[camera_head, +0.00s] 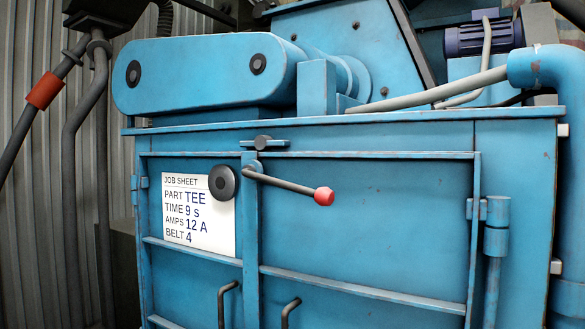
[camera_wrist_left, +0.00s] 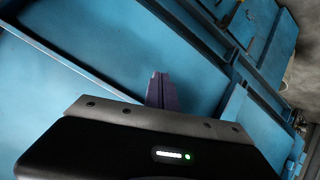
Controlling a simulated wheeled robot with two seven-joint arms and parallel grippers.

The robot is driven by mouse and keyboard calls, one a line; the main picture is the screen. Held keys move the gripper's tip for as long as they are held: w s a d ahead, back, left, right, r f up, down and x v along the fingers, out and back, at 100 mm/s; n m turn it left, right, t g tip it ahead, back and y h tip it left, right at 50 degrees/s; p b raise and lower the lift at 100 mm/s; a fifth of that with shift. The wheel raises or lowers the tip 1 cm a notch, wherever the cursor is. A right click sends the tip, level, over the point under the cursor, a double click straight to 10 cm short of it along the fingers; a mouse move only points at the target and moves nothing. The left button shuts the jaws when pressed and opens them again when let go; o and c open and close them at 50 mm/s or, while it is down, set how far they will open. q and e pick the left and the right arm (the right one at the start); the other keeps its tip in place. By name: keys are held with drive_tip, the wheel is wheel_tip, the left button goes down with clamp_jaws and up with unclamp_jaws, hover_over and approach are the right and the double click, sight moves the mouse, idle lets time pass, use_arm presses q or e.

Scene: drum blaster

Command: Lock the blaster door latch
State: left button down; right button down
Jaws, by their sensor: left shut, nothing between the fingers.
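The blue blaster's double door (camera_head: 350,240) looks closed in the head view. The latch lever (camera_head: 290,185) is a dark bar with a red knob (camera_head: 324,196) at its right end. It pivots near the top of the door's centre seam and points right, sloping slightly down across the right leaf. A small catch (camera_head: 263,142) sits on the frame above the pivot. My left gripper (camera_wrist_left: 161,78) shows only in its wrist view, fingers shut and empty, in front of blue panels. Its distance from the lever cannot be told. My right gripper is out of view.
A job sheet (camera_head: 190,225) and a black disc (camera_head: 223,182) are on the left leaf. Two dark handles (camera_head: 228,300) (camera_head: 288,308) stand out lower down. A hinge post (camera_head: 496,230) stands at the right. Pipes (camera_head: 75,130) run along the corrugated wall at left.

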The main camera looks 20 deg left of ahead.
use_arm(q)
drive_tip(key=w+a+r+m+t+p, duration=0.1)
drive_tip(key=a+r+t, duration=0.1)
drive_tip(key=r, duration=1.4)
drive_tip(key=w+a+r+t+p, duration=0.1)
drive_tip(key=a+r+t, duration=0.15)
drive_tip(key=r, duration=1.35)
drive_tip(key=s+a+r+m+t+h, duration=0.1)
drive_tip(key=s+r+m, duration=0.2)
drive_tip(key=r, duration=0.9)
drive_tip(key=s+a+r+m+t+h, duration=0.1)
drive_tip(key=s+r, duration=0.5)
drive_tip(key=r, duration=0.6)
drive_tip(key=shift+s+a+m+t+h+p, duration=0.15)
drive_tip(key=shift+s+m+t+h+p, duration=0.25)
drive_tip(key=shift+m, duration=0.8)
drive_tip(key=shift+w, duration=0.1)
